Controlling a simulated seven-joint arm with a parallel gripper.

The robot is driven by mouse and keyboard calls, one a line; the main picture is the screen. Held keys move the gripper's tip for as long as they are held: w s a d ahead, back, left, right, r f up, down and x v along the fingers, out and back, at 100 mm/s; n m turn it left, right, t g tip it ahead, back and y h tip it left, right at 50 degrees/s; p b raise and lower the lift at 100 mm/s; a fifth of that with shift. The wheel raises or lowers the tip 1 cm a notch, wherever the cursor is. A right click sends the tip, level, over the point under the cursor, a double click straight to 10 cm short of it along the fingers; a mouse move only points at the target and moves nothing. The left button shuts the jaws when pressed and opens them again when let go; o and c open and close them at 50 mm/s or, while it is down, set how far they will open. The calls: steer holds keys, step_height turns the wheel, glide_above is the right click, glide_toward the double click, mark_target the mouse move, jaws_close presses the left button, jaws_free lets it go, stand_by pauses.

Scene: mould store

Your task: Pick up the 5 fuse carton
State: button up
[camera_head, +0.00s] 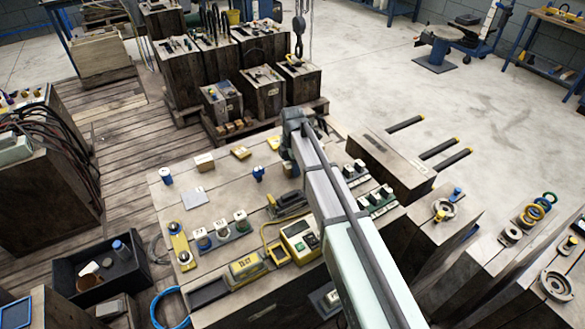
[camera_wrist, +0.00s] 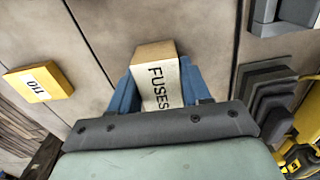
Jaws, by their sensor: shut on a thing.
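In the wrist view the fuse carton (camera_wrist: 158,80) is a small box with a tan end and a white face lettered "FUSES". It sits between the two blue fingers of my gripper (camera_wrist: 158,88), which is shut on it. One finger is at each side of the carton. The carton is over the worn plank-like top; I cannot tell whether it touches it or is clear of it. In the head view my arm hides the carton and most of my gripper. No figure 5 shows on the visible faces.
A yellow block marked 110 (camera_wrist: 38,82) lies left of the carton. Grey stepped pieces (camera_wrist: 268,88) stand close on its right. In the head view the crowded worktop (camera_head: 170,205) holds a yellow-cased meter (camera_head: 299,241) and several small parts. A black bin (camera_head: 100,275) stands at lower left.

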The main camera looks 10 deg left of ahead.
steer(key=c, duration=0.5)
